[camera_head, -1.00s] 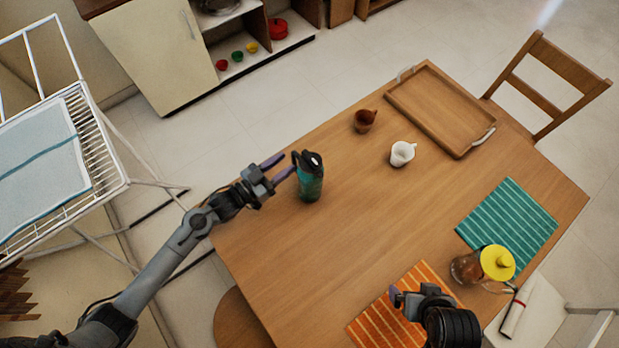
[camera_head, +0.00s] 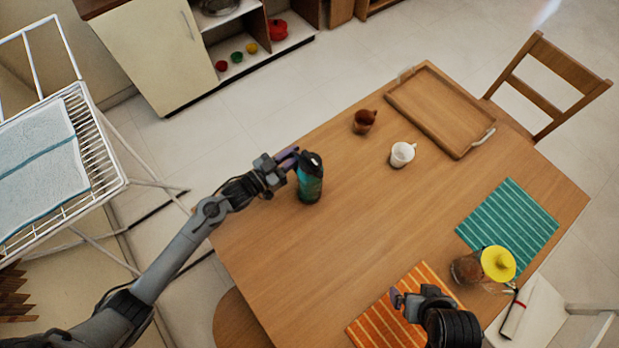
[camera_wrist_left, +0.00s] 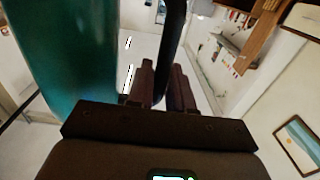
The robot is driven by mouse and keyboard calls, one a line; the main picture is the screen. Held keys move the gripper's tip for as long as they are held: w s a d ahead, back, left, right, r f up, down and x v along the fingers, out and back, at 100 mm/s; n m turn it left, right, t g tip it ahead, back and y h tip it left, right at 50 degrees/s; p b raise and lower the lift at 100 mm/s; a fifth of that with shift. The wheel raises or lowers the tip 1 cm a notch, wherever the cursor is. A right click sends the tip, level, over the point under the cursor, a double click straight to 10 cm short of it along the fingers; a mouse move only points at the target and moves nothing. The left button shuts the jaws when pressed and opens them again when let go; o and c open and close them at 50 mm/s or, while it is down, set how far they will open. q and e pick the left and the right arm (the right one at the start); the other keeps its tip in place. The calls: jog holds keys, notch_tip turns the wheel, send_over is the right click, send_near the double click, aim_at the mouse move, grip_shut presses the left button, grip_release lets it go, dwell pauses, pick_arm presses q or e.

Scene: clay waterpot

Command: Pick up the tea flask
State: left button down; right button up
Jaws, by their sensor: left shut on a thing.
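The tea flask (camera_head: 310,183) is a teal bottle with a black top, upright at the left part of the wooden table. My left gripper (camera_head: 292,159) is at its upper left side in the head view. In the left wrist view the flask's teal body (camera_wrist_left: 65,50) fills the left, and its black handle (camera_wrist_left: 172,45) runs down between the fingers of my left gripper (camera_wrist_left: 160,84), which is shut on it. I cannot tell whether the flask's base touches the table. My right gripper (camera_head: 397,298) is over the orange striped mat; its jaw opening is unclear.
A brown cup (camera_head: 363,122), a white cup (camera_head: 401,155) and a wooden tray (camera_head: 421,75) are farther back on the table. The table's middle is clear.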

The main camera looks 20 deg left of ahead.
pick_arm(q)
jog(key=shift+r, duration=0.15)
dwell(0.3)
jog(key=shift+r, duration=0.5)
jog(key=r, duration=0.1)
jog(key=r+p, duration=0.1)
jog(key=r, duration=0.1)
jog(key=shift+d+r, duration=0.2)
jog(key=shift+r, duration=0.05)
jog(key=w+d+r, duration=0.3)
jog(key=d+r, duration=0.3)
jog(key=d, duration=0.4)
jog(key=shift+w+d+r, duration=0.2)
jog(key=shift+w+d, duration=0.15)
